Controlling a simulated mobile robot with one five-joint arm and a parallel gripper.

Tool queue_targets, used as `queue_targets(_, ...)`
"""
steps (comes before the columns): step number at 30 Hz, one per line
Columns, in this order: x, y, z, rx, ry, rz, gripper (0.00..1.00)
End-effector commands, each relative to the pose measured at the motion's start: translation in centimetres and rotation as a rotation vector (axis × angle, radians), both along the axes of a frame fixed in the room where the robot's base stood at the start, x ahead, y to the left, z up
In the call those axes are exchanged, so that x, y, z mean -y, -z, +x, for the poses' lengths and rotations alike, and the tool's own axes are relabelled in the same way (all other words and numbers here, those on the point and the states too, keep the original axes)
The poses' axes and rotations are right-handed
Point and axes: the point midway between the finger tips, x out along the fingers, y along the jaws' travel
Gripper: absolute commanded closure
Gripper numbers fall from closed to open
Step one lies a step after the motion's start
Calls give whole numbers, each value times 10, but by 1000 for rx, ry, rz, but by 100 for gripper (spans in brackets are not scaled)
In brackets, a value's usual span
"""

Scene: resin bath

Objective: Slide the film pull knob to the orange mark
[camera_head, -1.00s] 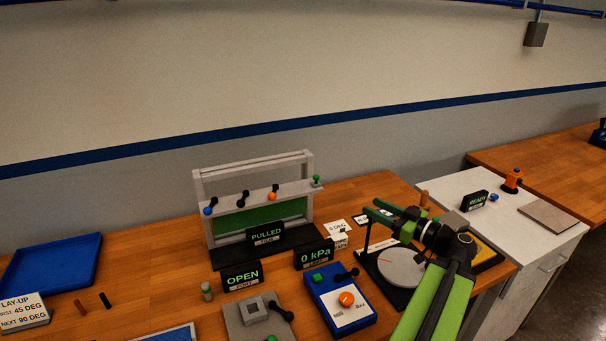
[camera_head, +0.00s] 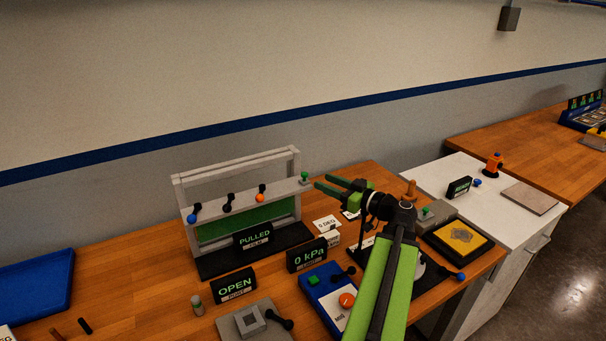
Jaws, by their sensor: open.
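The film frame (camera_head: 178,192) is a grey upright frame with a green film (camera_head: 235,224) behind its front rail. A green-topped knob (camera_head: 304,177) stands at the rail's right end; I cannot be sure it is the film pull knob. Along the rail to its left are an orange ball mark (camera_head: 260,197), a black one (camera_head: 227,208) and a blue one (camera_head: 192,218), each with a black piece by it. My gripper (camera_head: 321,181) is open, its green fingers pointing left just right of the green knob. It looks empty and apart from the knob, though depth is unclear.
A "PULLED" film sign (camera_head: 253,237), a "0 kPa" sign (camera_head: 307,256) and an "OPEN" sign (camera_head: 234,287) stand in front of the frame. A blue control box (camera_head: 322,290) sits below my arm. A yellow-topped black tray (camera_head: 458,240) is at right.

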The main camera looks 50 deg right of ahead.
Motion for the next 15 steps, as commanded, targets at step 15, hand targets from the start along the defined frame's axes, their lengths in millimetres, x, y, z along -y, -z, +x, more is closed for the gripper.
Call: queue_targets(15,-9,0,90,0,-1,1,60)
